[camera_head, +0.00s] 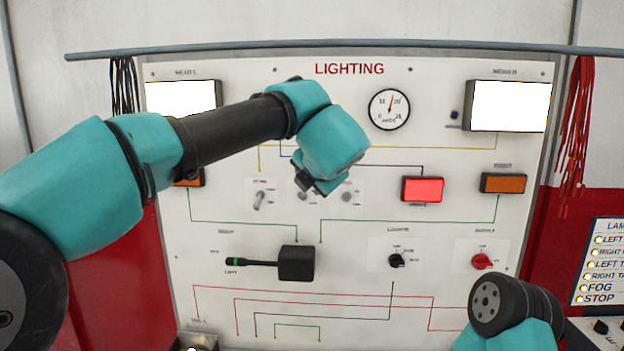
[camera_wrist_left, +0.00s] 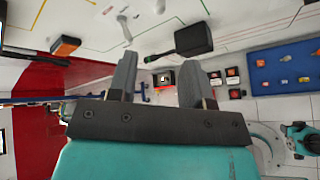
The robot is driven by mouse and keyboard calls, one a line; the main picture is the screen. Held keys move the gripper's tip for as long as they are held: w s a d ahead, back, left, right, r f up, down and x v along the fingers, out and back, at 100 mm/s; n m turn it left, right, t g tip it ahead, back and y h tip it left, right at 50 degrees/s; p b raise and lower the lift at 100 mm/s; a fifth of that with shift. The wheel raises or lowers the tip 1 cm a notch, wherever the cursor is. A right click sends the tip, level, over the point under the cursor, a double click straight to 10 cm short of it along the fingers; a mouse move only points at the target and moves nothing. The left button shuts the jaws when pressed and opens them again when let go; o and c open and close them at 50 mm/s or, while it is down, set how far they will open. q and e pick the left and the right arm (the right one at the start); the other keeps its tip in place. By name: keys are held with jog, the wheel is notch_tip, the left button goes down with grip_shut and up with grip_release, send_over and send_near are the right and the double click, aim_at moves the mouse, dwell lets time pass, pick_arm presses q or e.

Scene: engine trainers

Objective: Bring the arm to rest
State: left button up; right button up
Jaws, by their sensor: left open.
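My left arm reaches in from the left in the head view, bent in front of the upper middle of the lighting panel (camera_head: 225,320). Its wrist hides most of the gripper there. In the left wrist view my left gripper (camera_wrist_left: 158,62) has its two grey fingers apart with nothing held between them. The panel's black stalk switch (camera_head: 297,263) lies below the wrist in the head view, and it also shows beyond the fingers in the wrist view (camera_wrist_left: 192,38). Part of my right arm shows at the lower right of the head view; its gripper is out of the picture.
Two white lamps (camera_head: 507,106) glow at the panel's top corners. A red lamp (camera_head: 423,189) is lit, right of my left wrist. Small toggles (camera_head: 260,199) sit close to the wrist. A black knob (camera_head: 397,260) and red knob (camera_head: 482,261) are lower right. Red cables (camera_head: 577,110) hang at right.

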pick_arm(q)
jog(key=w+a+f+m+y, duration=0.15)
jog(key=a+f+m, duration=0.45)
jog(key=f, duration=0.8)
jog(key=w+a+f+m, duration=0.25)
jog(key=a+f, duration=0.55)
jog(key=f, duration=0.7)
jog(key=w+a+f+m, duration=0.2)
jog(key=a+f+m, duration=0.4)
jog(key=f, duration=0.8)
jog(key=s+a+f+m+g+h, duration=0.1)
jog(key=s+a+f+m, duration=0.1)
jog(key=s+a+f, duration=0.3)
jog(key=s+f+m+g+h, duration=0.1)
jog(key=s+f+m+g, duration=0.15)
jog(key=f, duration=0.45)
jog(key=s+f+m+g+h, duration=0.2)
jog(key=s+f, duration=0.6)
jog(key=s, duration=0.4)
jog(key=s+f+m+g+h, duration=0.3)
jog(key=s+f, duration=0.5)
jog(key=s, duration=0.3)
jog(key=shift+s+f+m+g, duration=0.4)
jog(key=shift+m+g, duration=0.5)
jog(key=shift+g, duration=0.35)
jog(key=shift+w+d, duration=0.1)
